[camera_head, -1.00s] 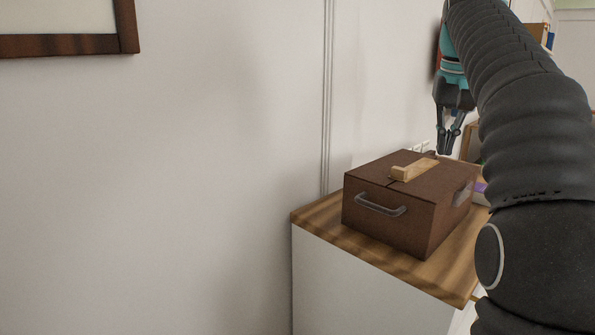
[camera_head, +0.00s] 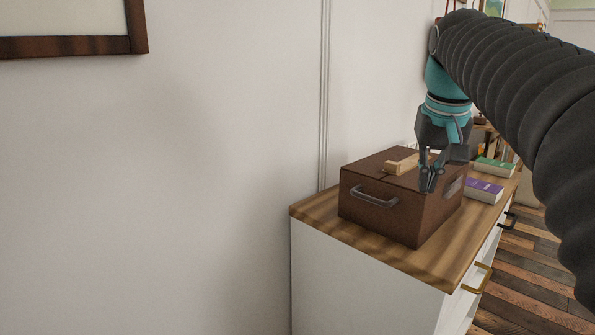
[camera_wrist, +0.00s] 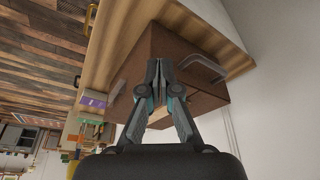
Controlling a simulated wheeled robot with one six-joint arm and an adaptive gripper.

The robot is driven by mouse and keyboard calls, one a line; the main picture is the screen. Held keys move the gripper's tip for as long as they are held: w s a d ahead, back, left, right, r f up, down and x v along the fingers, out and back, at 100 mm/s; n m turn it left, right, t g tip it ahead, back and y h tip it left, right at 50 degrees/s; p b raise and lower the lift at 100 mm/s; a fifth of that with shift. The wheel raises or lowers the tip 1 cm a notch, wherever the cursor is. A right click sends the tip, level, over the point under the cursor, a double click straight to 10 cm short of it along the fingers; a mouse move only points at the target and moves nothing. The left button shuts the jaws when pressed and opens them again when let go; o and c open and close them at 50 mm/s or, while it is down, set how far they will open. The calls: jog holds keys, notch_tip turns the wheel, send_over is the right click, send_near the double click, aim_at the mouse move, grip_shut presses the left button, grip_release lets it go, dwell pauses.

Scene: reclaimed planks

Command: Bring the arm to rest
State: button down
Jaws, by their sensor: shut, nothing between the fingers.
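My gripper (camera_head: 428,190) is shut and empty, pointing down in front of the right part of the brown box in the head view. It also shows in the wrist view (camera_wrist: 160,68), with its fingertips together and the box behind them. The brown box (camera_head: 385,212) has grey handles and a light wooden piece (camera_head: 402,165) on its lid. It stands on the wooden top of a white cabinet. My dark, ribbed arm crosses the right side of the head view. I cannot tell whether the fingers touch the box.
The cabinet's wooden top (camera_head: 425,262) has bare room at its front edge. A purple book (camera_head: 484,191) and a green book (camera_head: 495,167) lie behind the box. A pale wall (camera_head: 210,170) with a framed picture (camera_head: 75,45) is on the left. Plank floor (camera_head: 530,275) shows at right.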

jog(key=s+a+f+n+t, duration=0.1)
jog(key=s+a+f, duration=0.2)
jog(key=s+f, duration=0.6)
jog(key=s+a+f+n+t, duration=0.1)
jog(key=s+a+f, duration=0.2)
jog(key=s+f, duration=0.6)
notch_tip(320, 180, down, 6)
jog(key=shift+s+a+r+y, duration=0.1)
jog(key=shift+s+a+y, duration=0.05)
jog(key=shift+s+y, duration=0.2)
